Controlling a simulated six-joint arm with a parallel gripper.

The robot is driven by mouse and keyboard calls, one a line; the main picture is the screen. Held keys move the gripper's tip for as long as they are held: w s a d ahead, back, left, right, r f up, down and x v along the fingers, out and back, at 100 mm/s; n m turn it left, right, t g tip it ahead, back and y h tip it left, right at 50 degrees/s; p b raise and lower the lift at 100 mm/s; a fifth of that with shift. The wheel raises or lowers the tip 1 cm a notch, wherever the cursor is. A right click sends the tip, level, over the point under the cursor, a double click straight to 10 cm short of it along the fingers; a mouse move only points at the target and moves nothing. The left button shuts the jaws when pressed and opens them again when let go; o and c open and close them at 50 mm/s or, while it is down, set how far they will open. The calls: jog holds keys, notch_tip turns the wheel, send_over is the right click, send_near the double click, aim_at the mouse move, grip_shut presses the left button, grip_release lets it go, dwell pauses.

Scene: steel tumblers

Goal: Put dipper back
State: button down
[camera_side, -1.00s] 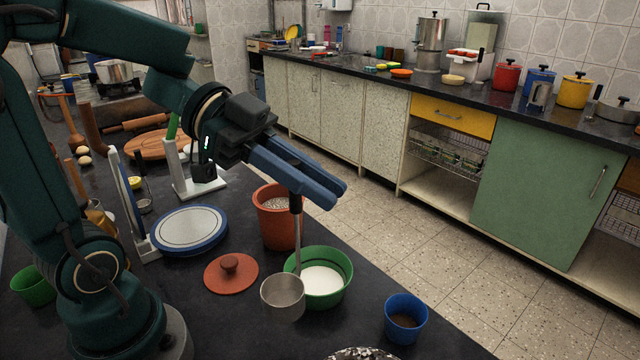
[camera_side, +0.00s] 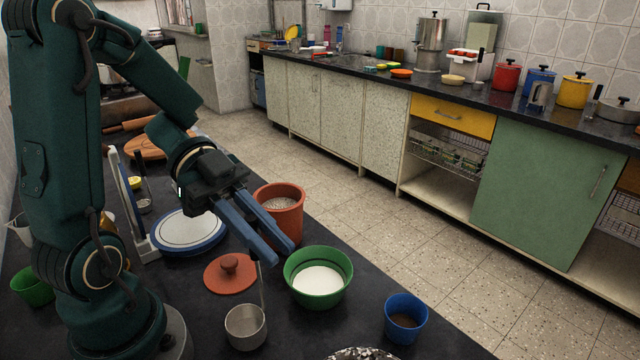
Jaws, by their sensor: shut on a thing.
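The dipper is a steel cup (camera_side: 246,327) on a long upright handle. My gripper (camera_side: 275,252) is shut on the top of the handle, with the blue fingers pointing down and to the right. The cup hangs low at the front of the dark counter, left of the green bowl. I cannot tell whether its base touches the counter. The green bowl (camera_side: 318,277) holds something white and stands clear of the cup. A terracotta pot (camera_side: 288,217) with pale contents stands behind my gripper. Its likely lid, terracotta with a knob (camera_side: 231,274), lies flat on the counter.
A blue cup (camera_side: 405,318) with dark contents stands at the right. A blue-rimmed round plate (camera_side: 188,232) lies behind the lid, beside a white stand (camera_side: 141,245). A green cup (camera_side: 33,287) is at far left. Crumpled foil shows at the bottom edge. Dark counter (camera_side: 320,335) is bare between.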

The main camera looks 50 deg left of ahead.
jog(key=shift+f, duration=0.35)
jog(key=c, duration=0.8)
grip_release()
jog(key=shift+f, duration=0.15)
jog(key=shift+c, duration=0.2)
jog(key=v, duration=1.2)
